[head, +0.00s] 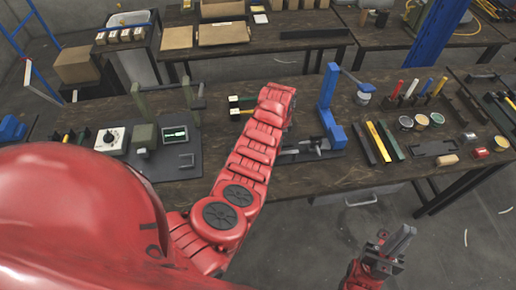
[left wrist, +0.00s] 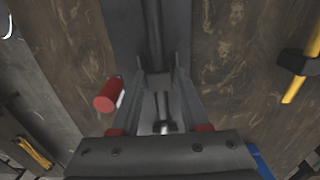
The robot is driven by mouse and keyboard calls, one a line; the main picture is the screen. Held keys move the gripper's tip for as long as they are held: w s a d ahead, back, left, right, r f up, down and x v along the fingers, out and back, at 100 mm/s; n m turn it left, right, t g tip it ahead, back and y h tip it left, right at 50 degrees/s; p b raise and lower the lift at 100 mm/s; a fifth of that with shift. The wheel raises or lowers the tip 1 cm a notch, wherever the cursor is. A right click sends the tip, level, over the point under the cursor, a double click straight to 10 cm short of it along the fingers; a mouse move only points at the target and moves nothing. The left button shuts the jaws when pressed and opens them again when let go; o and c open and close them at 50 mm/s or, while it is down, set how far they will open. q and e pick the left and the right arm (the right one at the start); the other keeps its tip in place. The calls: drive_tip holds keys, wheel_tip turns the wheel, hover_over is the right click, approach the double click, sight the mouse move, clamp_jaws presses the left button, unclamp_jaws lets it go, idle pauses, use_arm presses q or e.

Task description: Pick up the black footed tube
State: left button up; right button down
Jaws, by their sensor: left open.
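In the left wrist view, my left gripper (left wrist: 162,90) is open, with its two grey fingers reaching over a dark grey plate. A long dark rod-like piece (left wrist: 152,35) with a wider dark block at its end lies between and beyond the fingertips. I cannot tell whether it is the black footed tube. In the head view, my red left arm ends beside the blue press (head: 328,100), and its gripper is hidden. Dark parts (head: 303,149) lie at the foot of that press. My right gripper (head: 390,248) is low at the right, away from the bench; its opening is unclear.
A red cylinder (left wrist: 107,96) stands left of the fingers. A green press (head: 145,135) and a white dial box (head: 110,141) stand left on the bench. Coloured bars (head: 377,142), round tins (head: 421,120) and upright coloured-handled tools (head: 410,90) crowd the right. Floor in front is open.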

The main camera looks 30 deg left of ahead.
use_arm(q)
clamp_jaws()
drive_tip(key=shift+r, duration=0.2)
idle(0.3)
